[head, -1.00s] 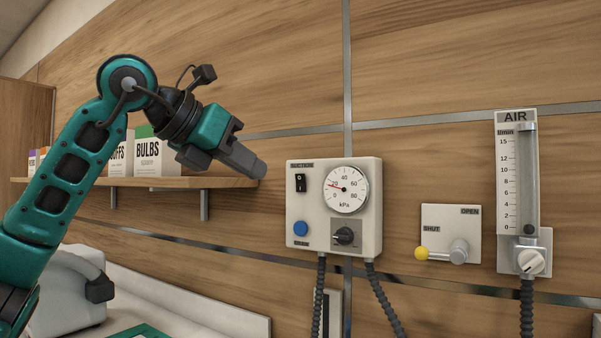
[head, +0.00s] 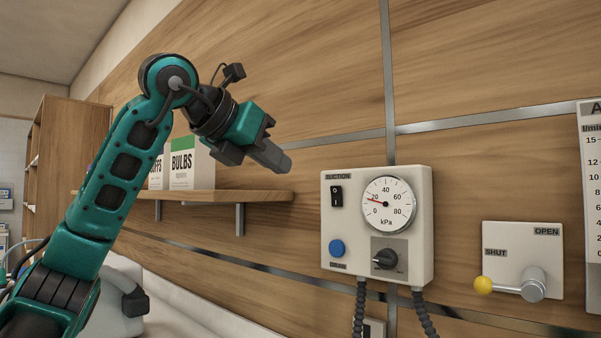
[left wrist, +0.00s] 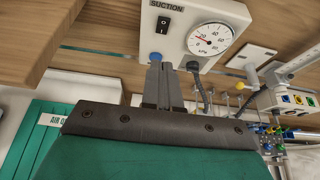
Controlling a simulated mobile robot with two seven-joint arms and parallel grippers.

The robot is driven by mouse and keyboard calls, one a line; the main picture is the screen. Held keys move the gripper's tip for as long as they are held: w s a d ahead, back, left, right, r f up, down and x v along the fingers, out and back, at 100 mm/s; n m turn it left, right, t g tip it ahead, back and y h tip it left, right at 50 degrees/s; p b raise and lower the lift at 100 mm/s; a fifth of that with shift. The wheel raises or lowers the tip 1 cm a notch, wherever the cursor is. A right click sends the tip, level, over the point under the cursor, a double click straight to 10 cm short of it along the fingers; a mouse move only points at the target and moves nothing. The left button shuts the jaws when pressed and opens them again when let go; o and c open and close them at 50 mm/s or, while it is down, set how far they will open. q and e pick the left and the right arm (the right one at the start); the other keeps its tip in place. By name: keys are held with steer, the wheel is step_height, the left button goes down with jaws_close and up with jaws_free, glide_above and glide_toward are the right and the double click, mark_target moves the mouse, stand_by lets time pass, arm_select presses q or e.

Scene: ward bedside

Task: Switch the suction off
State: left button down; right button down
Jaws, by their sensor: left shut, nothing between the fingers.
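The suction unit (head: 412,232) is a pale box on the wall, right of centre in the head view. It has a black rocker switch (head: 336,196), a round kPa gauge (head: 388,203) with a red needle near 20, a blue button (head: 337,247) and a dark knob (head: 385,259). In the left wrist view the rocker switch (left wrist: 163,24) and blue button (left wrist: 155,57) show beyond the fingers. My left gripper (head: 284,163) is shut and empty, up and left of the unit, apart from it. My right gripper is not in view.
A wooden shelf (head: 225,196) with a BULBS box (head: 190,164) is left of the unit, below my left gripper. A lever plate (head: 520,245) marked SHUT and OPEN, its yellow-tipped lever toward SHUT, is to the right. Dark hoses (head: 424,312) hang below the unit.

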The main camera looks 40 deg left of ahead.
arm_select(q)
glide_toward(335, 191)
step_height(335, 191, down, 3)
steer(key=w, duration=0.1)
steer(key=w+p, duration=0.1)
steer(key=w, duration=0.3)
steer(key=shift+d+r, duration=0.1)
steer(key=shift+w, duration=0.4)
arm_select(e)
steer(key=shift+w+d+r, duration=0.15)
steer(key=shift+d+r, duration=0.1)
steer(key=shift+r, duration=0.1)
arm_select(q)
steer(key=shift+d, duration=0.1)
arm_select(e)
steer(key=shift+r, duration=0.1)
